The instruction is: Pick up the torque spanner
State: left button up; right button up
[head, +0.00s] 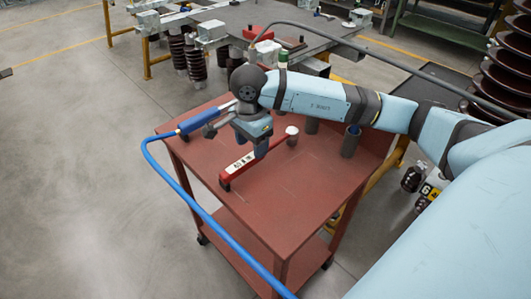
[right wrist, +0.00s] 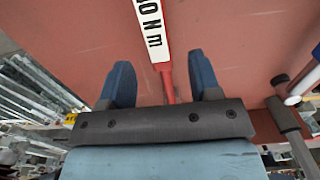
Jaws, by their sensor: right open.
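The torque spanner (head: 240,162) is a red bar with a white label, lying on the red top of a cart (head: 290,190). Its far end reaches toward a white round piece beside my gripper. My right gripper (head: 262,150) is over the spanner's far part, pointing down, with open jaws. In the right wrist view the spanner (right wrist: 152,25) runs between the two blue fingers of the gripper (right wrist: 160,75), with a gap on both sides. Its lower end is hidden behind the gripper body. My left gripper is not in view.
A blue tool (head: 203,119) lies at the cart's back left, with a blue hose (head: 185,190) hanging over the left edge. A dark cylinder (head: 350,141) stands to the right of the gripper. The cart's front top is clear. A grey workbench (head: 235,22) stands behind.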

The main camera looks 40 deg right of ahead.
aim_at(252, 155)
jog(key=shift+s+f+b, duration=0.1)
jog(key=shift+f+b, duration=0.45)
jog(key=shift+f, duration=2.65)
jog(key=shift+c, duration=0.4)
grip_shut()
